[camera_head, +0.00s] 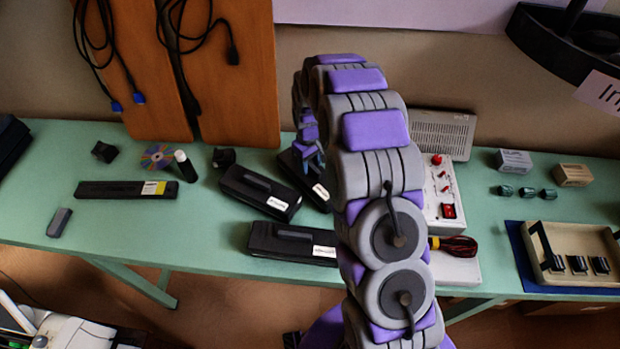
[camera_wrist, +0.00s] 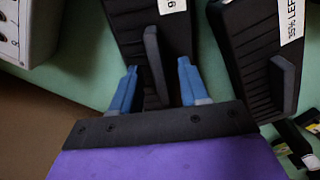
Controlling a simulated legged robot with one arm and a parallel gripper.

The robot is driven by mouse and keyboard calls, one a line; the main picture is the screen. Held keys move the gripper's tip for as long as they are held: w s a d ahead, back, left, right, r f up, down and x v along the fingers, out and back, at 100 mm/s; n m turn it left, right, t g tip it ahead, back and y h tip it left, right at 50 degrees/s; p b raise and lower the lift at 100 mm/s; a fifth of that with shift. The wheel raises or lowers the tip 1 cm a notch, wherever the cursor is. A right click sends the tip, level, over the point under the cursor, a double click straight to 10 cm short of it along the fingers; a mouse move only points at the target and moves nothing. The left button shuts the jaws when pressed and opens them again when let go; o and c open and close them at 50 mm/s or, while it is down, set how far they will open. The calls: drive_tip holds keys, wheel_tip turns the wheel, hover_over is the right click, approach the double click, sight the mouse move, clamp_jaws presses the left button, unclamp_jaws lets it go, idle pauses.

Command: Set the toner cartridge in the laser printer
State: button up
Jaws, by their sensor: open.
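Several black cartridges with fin handles and white labels lie on the green bench. One toner cartridge (camera_head: 301,181) is partly hidden behind my arm, under my gripper (camera_head: 310,150). In the wrist view my gripper (camera_wrist: 157,66) is open, with its blue fingers on either side of this cartridge's (camera_wrist: 126,28) upright handle. Gaps show between the handle and the fingers. A second cartridge (camera_head: 250,198) lies just left of it, and a third (camera_head: 280,245) lies nearer the front edge. A white machine (camera_head: 75,335), possibly the laser printer, is cut off at bottom left.
A long black bar with a yellow label (camera_head: 125,190), a disc (camera_head: 158,156) and a small bottle (camera_head: 186,165) are left on the bench (camera_head: 215,245). A white control box (camera_head: 440,185) and screwdriver (camera_head: 455,245) are right of my arm. Cables hang on the wooden board (camera_head: 235,80).

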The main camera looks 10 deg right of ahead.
drive_tip(key=shift+r, duration=0.1)
clamp_jaws()
idle(1.3)
